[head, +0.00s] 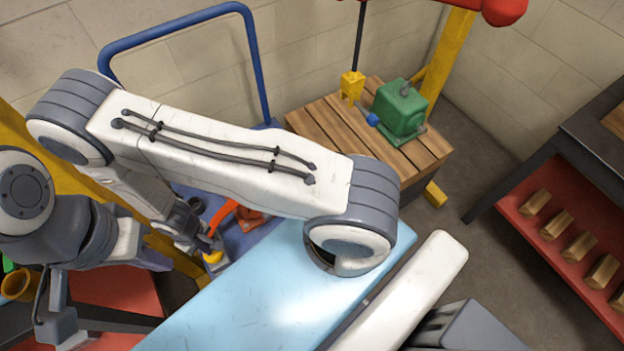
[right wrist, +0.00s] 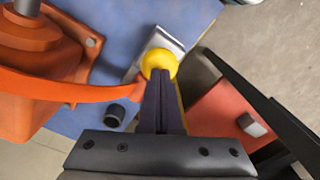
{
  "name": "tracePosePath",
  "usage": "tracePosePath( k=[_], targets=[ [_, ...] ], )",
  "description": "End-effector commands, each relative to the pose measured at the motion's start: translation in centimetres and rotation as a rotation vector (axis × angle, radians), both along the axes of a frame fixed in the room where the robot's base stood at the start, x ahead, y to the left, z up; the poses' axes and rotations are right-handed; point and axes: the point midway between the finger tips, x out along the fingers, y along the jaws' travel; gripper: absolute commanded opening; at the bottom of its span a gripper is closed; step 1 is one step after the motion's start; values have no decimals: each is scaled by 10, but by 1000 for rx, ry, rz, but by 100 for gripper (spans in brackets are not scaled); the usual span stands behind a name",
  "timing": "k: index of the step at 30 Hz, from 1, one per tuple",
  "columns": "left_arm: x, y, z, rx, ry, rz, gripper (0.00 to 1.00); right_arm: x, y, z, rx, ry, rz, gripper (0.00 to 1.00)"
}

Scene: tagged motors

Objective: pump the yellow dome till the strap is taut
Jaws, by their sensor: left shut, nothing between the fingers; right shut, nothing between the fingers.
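The yellow dome (head: 213,257) is low left of centre in the head view. It also shows in the right wrist view (right wrist: 158,62), in front of a silver plate (right wrist: 168,38). The orange strap (right wrist: 75,90) runs from the orange motor (right wrist: 40,65) toward the dome; it looks curved in the head view (head: 221,215). My right gripper (right wrist: 158,76) is shut and empty, its fingertips at the dome; I cannot tell if they touch it. My left gripper (head: 58,325) is shut and empty at the lower left, away from the dome.
The motor is on a blue cart (head: 232,240) with a blue handle (head: 250,45). A red shelf (head: 525,235) with several wooden blocks stands at right. Grey floor between is clear.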

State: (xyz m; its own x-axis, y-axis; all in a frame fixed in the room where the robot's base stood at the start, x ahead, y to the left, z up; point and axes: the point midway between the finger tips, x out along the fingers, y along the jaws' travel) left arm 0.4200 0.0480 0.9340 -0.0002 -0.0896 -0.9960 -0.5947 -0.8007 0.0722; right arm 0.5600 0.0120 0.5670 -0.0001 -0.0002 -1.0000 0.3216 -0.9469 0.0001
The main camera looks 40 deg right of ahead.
Motion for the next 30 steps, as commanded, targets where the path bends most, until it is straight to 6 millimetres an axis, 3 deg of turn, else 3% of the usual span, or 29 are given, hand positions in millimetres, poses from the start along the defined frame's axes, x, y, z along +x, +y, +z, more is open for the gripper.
tracePosePath(
  k=[30],
  targets=[
    [0, 0, -21, 0, 0, 0, 0, 0, 0, -28, 0, 0, 0, 0]
  ],
)
